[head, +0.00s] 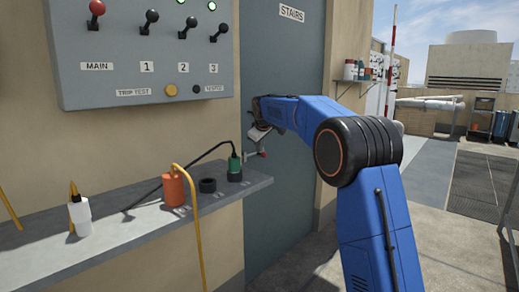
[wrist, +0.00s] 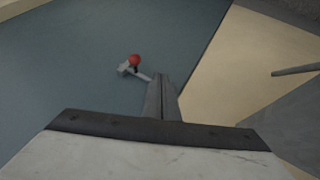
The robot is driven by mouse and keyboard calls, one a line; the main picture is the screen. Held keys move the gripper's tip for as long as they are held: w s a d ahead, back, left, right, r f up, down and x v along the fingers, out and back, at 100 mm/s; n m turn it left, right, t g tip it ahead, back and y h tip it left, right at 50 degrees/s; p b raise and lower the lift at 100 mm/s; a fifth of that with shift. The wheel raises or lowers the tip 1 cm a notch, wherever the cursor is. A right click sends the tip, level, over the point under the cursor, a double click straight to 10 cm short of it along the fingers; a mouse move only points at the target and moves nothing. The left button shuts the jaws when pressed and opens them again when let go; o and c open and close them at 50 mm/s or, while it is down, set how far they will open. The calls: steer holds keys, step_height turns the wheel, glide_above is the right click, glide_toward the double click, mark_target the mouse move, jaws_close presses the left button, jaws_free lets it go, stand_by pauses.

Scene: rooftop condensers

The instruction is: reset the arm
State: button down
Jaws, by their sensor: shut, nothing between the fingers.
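My blue arm reaches from the lower right across to the grey-blue STAIRS door (head: 280,65) in the head view. My gripper (head: 257,135) is at the arm's far end, in front of the door and above the ledge's right end. In the wrist view my gripper (wrist: 161,82) has its two fingers together, with nothing visible between them. A door handle with a red knob (wrist: 134,60) is just beyond and left of the fingertips in that view. The handle (head: 261,154) also shows below my gripper in the head view. Contact between them cannot be told.
A grey control panel (head: 140,75) with levers hangs on the wall at left. Open rooftop floor lies at right.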

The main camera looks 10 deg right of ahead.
steer(key=s+d+m+g, duration=0.1)
steer(key=s+d+m, duration=0.15)
steer(key=s, duration=1.45)
steer(key=s+d+m+g, duration=0.1)
steer(key=s+d+m, duration=0.15)
steer(key=s, duration=1.55)
steer(key=s+f+m, duration=0.1)
steer(key=s+f, duration=0.5)
steer(key=s, duration=0.5)
steer(key=s+d+f+m, duration=0.1)
steer(key=s+f, duration=0.5)
steer(key=s, duration=0.5)
steer(key=s+f+m+g, duration=0.1)
steer(key=s+f, duration=0.5)
steer(key=s, duration=0.5)
steer(key=shift+s+d+f+y, duration=0.2)
steer(key=shift+d+y, duration=0.05)
steer(key=shift+y, duration=0.05)
